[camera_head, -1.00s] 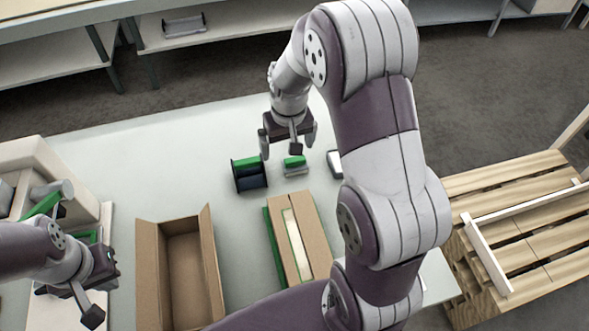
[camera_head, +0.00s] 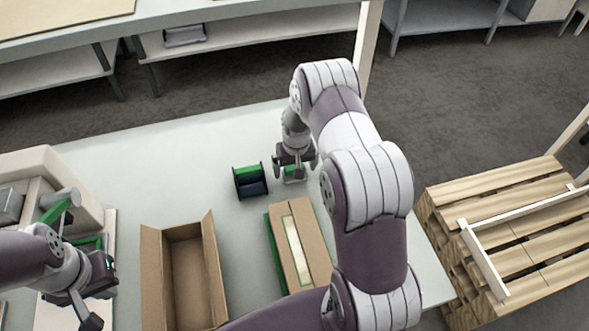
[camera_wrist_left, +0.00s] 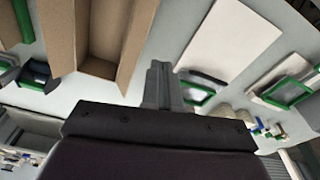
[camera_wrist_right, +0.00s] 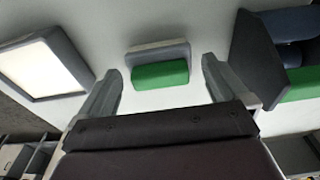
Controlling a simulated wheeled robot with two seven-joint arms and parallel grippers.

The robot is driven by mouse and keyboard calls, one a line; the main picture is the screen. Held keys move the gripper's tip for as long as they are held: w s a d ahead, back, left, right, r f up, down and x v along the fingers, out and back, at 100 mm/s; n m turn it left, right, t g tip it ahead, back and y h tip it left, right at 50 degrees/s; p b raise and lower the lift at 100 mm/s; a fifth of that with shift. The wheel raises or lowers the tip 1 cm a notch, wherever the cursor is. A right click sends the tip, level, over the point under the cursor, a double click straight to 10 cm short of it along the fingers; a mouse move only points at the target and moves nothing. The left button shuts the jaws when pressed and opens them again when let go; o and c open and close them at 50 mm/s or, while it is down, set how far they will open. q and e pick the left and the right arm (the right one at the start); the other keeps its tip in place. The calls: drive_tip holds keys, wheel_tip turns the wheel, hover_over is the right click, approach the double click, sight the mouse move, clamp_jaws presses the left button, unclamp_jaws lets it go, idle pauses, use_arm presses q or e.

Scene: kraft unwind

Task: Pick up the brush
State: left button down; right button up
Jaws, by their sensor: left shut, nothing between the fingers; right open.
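The brush (camera_head: 293,179), with a green handle and a pale grey base, lies on the pale table in the head view, partly hidden by my right gripper (camera_head: 296,170). In the right wrist view the brush (camera_wrist_right: 160,73) lies between and just beyond the two fingertips of my right gripper (camera_wrist_right: 162,72). That gripper is open, with clear gaps on both sides of the brush. My left gripper (camera_head: 92,312) is at the lower left of the head view. Its fingers (camera_wrist_left: 158,85) are shut and empty in the left wrist view.
A black and green holder (camera_head: 250,181) stands just left of the brush. A flat cardboard box (camera_head: 312,240) and an open carton (camera_head: 152,270) are nearer. A white-topped, grey-rimmed item (camera_wrist_right: 42,66) lies beside the brush.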

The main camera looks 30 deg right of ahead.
drive_tip(key=shift+w+f, duration=0.1)
drive_tip(key=shift+f, duration=0.4)
drive_tip(key=shift+r, duration=0.1)
drive_tip(key=c, duration=1.1)
drive_tip(key=shift+c, duration=0.2)
drive_tip(key=shift+r, duration=0.3)
drive_tip(key=r, duration=0.1)
drive_tip(key=r+b, duration=0.1)
drive_tip(key=r, duration=0.1)
drive_tip(key=shift+s+d+r+b, duration=0.2)
drive_tip(key=shift+s+r+b, duration=0.05)
drive_tip(key=shift+r+b, duration=0.15)
drive_tip(key=s+d+r+b, duration=0.2)
drive_tip(key=s+d+r, duration=0.3)
drive_tip(key=s, duration=0.5)
drive_tip(key=shift+r, duration=0.8)
